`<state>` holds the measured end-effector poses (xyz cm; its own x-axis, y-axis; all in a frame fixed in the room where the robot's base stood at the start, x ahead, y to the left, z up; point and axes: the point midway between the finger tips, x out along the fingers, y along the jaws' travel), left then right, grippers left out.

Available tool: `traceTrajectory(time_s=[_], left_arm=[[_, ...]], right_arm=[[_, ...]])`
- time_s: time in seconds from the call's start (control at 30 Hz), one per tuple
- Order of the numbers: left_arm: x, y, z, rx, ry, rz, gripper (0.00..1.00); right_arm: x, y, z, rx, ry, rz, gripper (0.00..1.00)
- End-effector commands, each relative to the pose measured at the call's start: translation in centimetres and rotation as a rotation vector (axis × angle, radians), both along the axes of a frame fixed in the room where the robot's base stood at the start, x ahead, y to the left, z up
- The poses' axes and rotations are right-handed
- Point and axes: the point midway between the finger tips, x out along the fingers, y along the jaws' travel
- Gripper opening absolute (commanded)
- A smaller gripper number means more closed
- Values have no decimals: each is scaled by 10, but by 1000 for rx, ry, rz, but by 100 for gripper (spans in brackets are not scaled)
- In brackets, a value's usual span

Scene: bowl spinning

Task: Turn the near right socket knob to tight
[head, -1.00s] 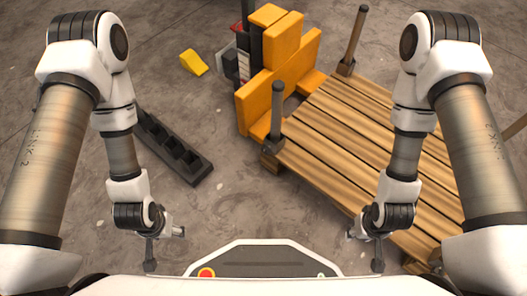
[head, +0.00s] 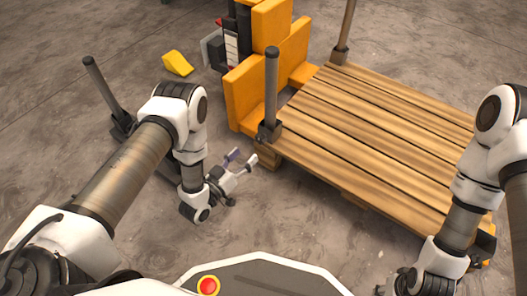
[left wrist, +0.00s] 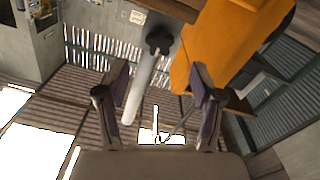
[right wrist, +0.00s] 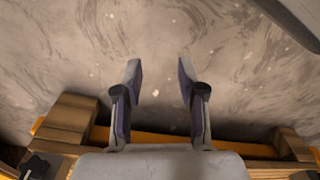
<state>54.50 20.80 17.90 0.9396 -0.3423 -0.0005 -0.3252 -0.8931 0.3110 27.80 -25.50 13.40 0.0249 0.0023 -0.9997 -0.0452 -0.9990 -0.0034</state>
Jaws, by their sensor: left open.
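A grey post (head: 271,85) stands in a dark socket (head: 269,132) at the pallet's near left corner in the head view. My left gripper (head: 241,158) is open and empty, just left of and below that socket. In the left wrist view, a dark star-shaped knob (left wrist: 159,39) shows beyond the open fingers (left wrist: 158,82), beside a pale post. Another dark knob (right wrist: 35,167) shows at the lower left of the right wrist view. I cannot tell which knob is the near right one. My right gripper (right wrist: 158,80) is open and empty over the floor.
The wooden pallet (head: 375,120) fills the right side. A black rack with a post (head: 100,85) is at left, partly behind my left arm. A yellow wedge (head: 177,63) lies on the floor.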

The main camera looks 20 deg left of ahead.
Motion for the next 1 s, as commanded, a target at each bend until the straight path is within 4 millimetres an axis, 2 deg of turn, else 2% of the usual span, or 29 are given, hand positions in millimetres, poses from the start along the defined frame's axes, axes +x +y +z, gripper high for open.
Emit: traceTrajectory(time_s=[0.2,0.33,0.47,0.67,0.77,0.83,0.87,1.0], left_arm=[[38,-14,-3,1,-6,-1,67],[58,-21,-2,1,-4,0,67],[68,-25,2,1,-3,0,67],[68,-25,3,1,-1,1,67],[68,-25,3,1,0,1,35],[68,-25,3,1,0,1,10],[68,-25,3,1,0,1,7],[68,-25,3,2,0,1,7]], right_arm=[[8,0,-30,-4,-21,10,40],[13,-1,-42,-6,-34,16,40],[15,-1,-45,-7,-40,19,40],[15,-1,-44,-7,-41,20,40],[15,-1,-44,-7,-41,20,40],[15,-1,-44,-7,-40,20,40],[15,-1,-44,-7,-40,20,40],[14,-1,-44,-7,-40,20,40]])
